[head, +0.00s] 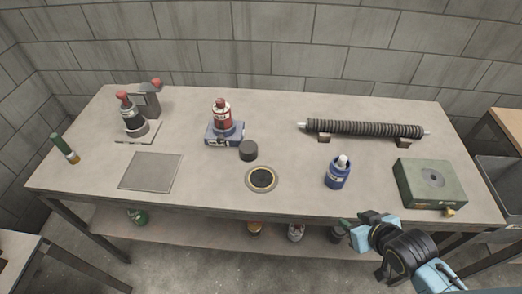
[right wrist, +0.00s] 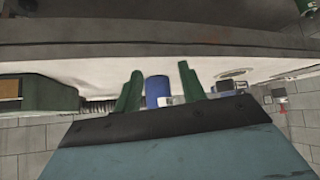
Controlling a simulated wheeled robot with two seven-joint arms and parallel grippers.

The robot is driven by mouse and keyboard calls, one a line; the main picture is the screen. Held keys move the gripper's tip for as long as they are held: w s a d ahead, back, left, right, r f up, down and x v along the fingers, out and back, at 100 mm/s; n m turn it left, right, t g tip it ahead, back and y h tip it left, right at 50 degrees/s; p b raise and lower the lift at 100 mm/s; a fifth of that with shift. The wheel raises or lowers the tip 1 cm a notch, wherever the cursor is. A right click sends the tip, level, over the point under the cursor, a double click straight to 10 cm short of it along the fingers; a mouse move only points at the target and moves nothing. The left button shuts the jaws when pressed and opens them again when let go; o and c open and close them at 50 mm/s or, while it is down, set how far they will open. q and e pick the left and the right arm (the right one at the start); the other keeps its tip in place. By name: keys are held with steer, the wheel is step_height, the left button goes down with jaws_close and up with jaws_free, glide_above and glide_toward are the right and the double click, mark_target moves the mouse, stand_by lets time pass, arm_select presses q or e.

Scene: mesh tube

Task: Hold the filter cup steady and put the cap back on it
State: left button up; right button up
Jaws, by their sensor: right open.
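A blue cup (head: 336,178) with a pale piece standing out of its top is upright on the table, right of centre. It is probably the filter cup. A squat dark cylinder (head: 248,151), probably the cap, sits on the table to its left, apart from it. My right gripper (head: 360,227) is open and empty near the table's front edge, in front and to the right of the cup. In the right wrist view, the blue cup (right wrist: 156,92) shows beyond and between the spread green fingers (right wrist: 160,90), not touched. My left gripper is out of view.
A dark-centred ring plate (head: 262,179) lies between cap and cup. A red bottle on a blue base (head: 225,134) stands behind the cap. A ribbed tube (head: 365,129) rests on supports behind the cup. A green box (head: 430,184) is at right, a grey plate (head: 151,172) at left.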

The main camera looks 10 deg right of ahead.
steer(key=s+f+g, duration=0.2)
steer(key=s+f, duration=0.3)
steer(key=f, duration=0.6)
steer(key=s+f+g, duration=0.2)
steer(key=s+f, duration=0.3)
steer(key=f, duration=0.6)
steer(key=s+a+f+g, duration=0.1)
steer(key=s+a+f, duration=0.1)
steer(key=s+f, duration=0.4)
steer(key=s+a+f+g, duration=0.1)
steer(key=s+f+g, duration=0.1)
steer(key=s+f, duration=0.5)
steer(key=s, duration=0.5)
steer(key=shift+s+a+g+h, duration=0.3)
steer(key=shift+s+a+h, duration=0.05)
steer(key=shift+s+h, duration=0.05)
steer(key=shift+c, duration=0.3)
